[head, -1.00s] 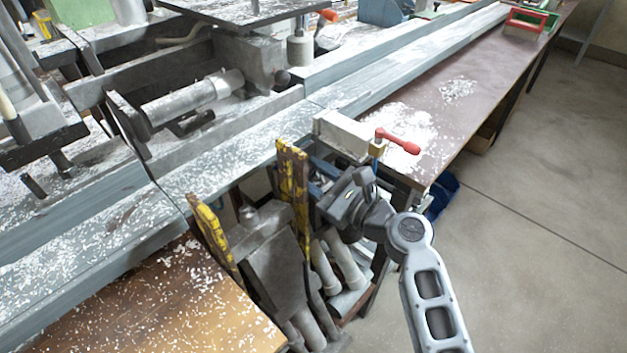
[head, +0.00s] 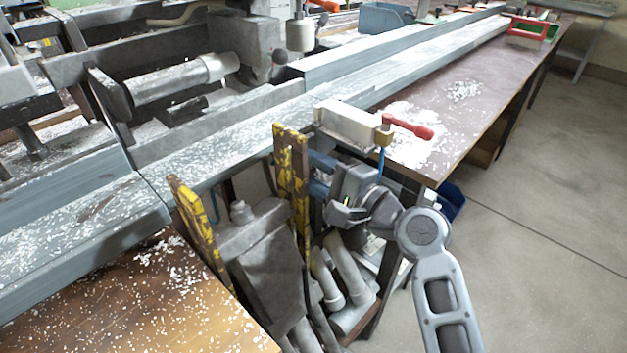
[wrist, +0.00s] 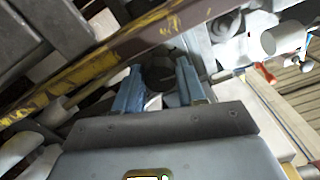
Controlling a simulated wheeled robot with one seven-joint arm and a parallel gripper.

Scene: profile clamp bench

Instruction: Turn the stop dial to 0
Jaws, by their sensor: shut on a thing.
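My gripper (wrist: 159,80) has its two blue fingers closed on a dark round knob (wrist: 160,74), which looks to be the stop dial. No mark or number on it can be read, so its setting cannot be told. In the head view my gripper (head: 322,165) points up and left, below the bench edge and just right of a yellow, worn upright bar (head: 292,165). The dial cannot be made out in the head view.
A pale clamp block (head: 347,125) with a red handle (head: 408,127) sits above my gripper at the bench corner. A second yellow bar (head: 205,230) and grey pipes (head: 345,275) stand close by. The floor (head: 540,200) at right is clear.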

